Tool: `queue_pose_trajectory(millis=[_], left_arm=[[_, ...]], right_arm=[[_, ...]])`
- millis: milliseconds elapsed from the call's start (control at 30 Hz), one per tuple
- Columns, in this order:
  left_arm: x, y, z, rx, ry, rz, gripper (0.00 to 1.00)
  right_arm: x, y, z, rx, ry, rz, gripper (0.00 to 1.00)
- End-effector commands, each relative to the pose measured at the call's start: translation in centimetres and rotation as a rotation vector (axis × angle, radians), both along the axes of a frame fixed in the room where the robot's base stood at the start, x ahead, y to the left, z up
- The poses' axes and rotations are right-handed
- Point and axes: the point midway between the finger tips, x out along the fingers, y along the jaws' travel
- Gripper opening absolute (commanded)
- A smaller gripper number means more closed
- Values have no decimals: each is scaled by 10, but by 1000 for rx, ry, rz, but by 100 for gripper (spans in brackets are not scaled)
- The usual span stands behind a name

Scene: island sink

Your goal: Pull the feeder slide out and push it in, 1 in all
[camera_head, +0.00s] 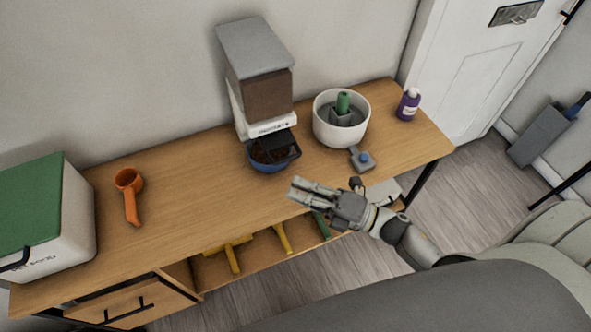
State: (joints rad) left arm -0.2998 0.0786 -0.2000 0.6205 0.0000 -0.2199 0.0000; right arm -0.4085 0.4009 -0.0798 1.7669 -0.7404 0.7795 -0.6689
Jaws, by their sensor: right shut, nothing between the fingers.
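The feeder (261,82) stands on the table against the wall, with a grey lid, a brown hopper and a white base. Its dark slide (272,142) shows at the front of the base, above a blue bowl (270,166) with brown food in it. How far the slide sticks out is hard to tell. My right gripper (297,191) is in front of the bowl, to its lower right, with its fingers together and empty, pointing left. It appears apart from the feeder and the bowl. My left gripper is not in view.
An orange scoop (130,196) lies at left, near a white bin with a green lid (35,200). A white round pot (341,119), a small grey piece with a blue knob (363,159) and a purple bottle (408,105) stand right of the feeder. The table middle is clear.

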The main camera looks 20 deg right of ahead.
Motion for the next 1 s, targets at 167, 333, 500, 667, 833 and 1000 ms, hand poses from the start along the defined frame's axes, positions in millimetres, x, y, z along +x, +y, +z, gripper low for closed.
queue_pose_trajectory(millis=[167,333,500,667,833,1000], left_arm=[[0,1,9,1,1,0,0],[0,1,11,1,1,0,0],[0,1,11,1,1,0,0],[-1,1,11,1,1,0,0],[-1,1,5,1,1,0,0],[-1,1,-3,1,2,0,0]], right_arm=[[24,-2,6,-2,-1,-3,0],[34,-2,7,-1,0,-2,0],[35,-2,6,0,2,-2,0],[35,-2,6,0,2,-2,0],[46,-1,5,-1,-1,0,0],[69,-1,4,-2,-1,-1,0]])
